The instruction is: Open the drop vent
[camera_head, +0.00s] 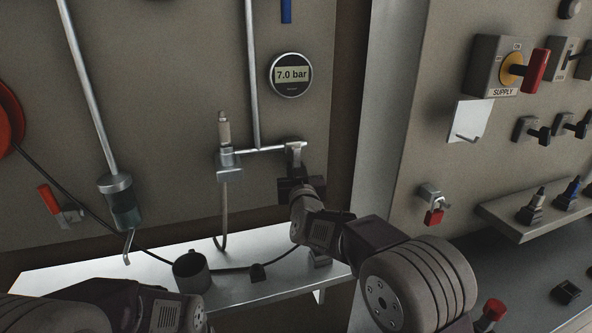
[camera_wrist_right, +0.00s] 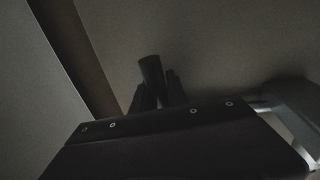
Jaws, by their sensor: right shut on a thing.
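A grey metal fitting (camera_head: 294,152) sits at the right end of the short horizontal pipe below the round gauge. My right gripper (camera_head: 298,185) is just under this fitting, in front of the panel. In the right wrist view, its dark fingers (camera_wrist_right: 158,98) are closed around a short black cylinder (camera_wrist_right: 151,70), which looks like a knob or handle. Whether this is the drop vent's handle cannot be read from a label. The gripper hides the lower part of the fitting. My left arm shows at the bottom left, but its fingertips do not show.
The gauge (camera_head: 291,75) reads 7.0 bar. A filter bowl (camera_head: 122,205) hangs at left.

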